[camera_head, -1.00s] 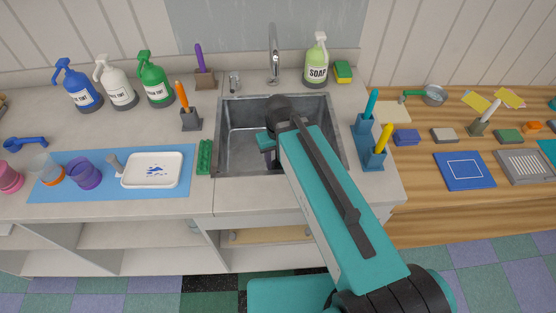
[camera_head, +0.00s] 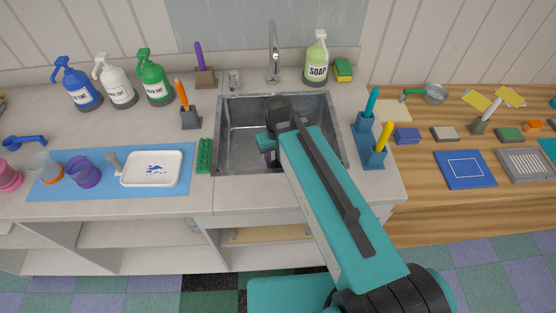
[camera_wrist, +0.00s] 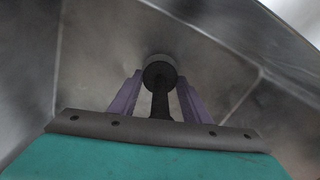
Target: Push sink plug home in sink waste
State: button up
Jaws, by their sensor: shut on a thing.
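The metal sink (camera_head: 240,140) is set in the pale counter, and my arm reaches down into it. In the wrist view my gripper (camera_wrist: 155,95) points down at the sink floor (camera_wrist: 95,75). Its two purple fingers are shut on the dark sink plug (camera_wrist: 160,100), holding it by a narrow stem. The plug's round dark end lies between and just beyond the fingertips. A grey ring, which looks like the sink waste (camera_wrist: 160,57), shows right at the round end. I cannot tell how deep the plug sits in it. In the head view my arm hides the plug and waste.
The tap (camera_head: 273,55) stands behind the sink. A soap bottle (camera_head: 317,60) and sponge (camera_head: 343,71) are at back right. A green brush (camera_head: 205,156) lies by the left rim. Blue holders (camera_head: 373,154) stand by the right rim.

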jog(key=shift+f+b, duration=0.3)
jog(key=shift+f, duration=0.35)
jog(key=o, duration=1.2)
jog(key=shift+r, duration=0.2)
jog(key=shift+r+b, duration=1)
jog(key=shift+r, duration=5.7)
jog(key=shift+r, duration=0.1)
